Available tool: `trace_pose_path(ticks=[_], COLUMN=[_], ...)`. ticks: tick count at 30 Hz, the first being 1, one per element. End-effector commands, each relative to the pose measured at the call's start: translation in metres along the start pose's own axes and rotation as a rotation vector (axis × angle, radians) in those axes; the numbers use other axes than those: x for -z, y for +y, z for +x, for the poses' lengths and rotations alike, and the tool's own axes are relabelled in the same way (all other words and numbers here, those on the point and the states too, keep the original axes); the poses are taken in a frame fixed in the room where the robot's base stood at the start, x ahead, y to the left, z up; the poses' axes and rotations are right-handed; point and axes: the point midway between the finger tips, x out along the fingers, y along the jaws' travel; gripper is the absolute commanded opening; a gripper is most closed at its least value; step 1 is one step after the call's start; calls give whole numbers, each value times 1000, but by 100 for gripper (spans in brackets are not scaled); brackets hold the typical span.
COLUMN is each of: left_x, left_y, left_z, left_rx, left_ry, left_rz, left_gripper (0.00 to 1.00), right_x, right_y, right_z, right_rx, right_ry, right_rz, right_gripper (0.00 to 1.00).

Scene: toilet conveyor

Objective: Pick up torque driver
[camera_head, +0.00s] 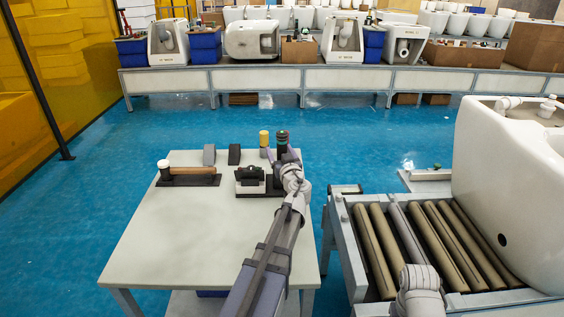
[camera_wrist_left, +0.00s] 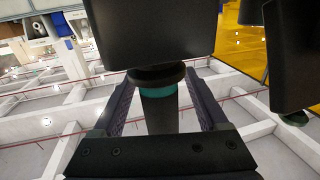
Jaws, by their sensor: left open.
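The tool that I take for the torque driver (camera_head: 282,139) is dark with a green ring and stands upright at the table's back right corner. My left gripper (camera_head: 283,156) is at it with a finger on each side. In the left wrist view, its black body and teal-ringed neck (camera_wrist_left: 158,98) lie between the two spread fingers of my left gripper (camera_wrist_left: 161,110). A gap shows beside the neck on both sides. The tool's lower part is hidden behind my gripper in the head view. My right gripper does not show.
A yellow-topped tool (camera_head: 264,140) stands just left of the driver. A black device (camera_head: 250,178), grey wedges (camera_head: 209,155) and a mallet (camera_head: 188,172) are on the table (camera_head: 190,235). A roller conveyor (camera_head: 385,240) bearing a white toilet (camera_head: 510,190) is at right. The table's front is clear.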

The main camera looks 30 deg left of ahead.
Motion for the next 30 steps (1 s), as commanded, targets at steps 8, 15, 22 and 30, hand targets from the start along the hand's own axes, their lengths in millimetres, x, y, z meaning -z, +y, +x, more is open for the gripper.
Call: trace_pose_path(ticks=[8, 15, 22, 30], left_x=[0, 0, 0, 0], left_y=[0, 0, 0, 0], left_z=[0, 0, 0, 0], left_rx=[-1, -1, -1, -1], left_ry=[0, 0, 0, 0], left_rz=[0, 0, 0, 0], left_gripper=[67, 40, 14, 0], right_x=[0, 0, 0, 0], right_y=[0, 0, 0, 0], right_z=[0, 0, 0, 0], right_rx=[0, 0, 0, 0], right_ry=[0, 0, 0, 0], right_rz=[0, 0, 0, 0], right_gripper=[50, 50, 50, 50])
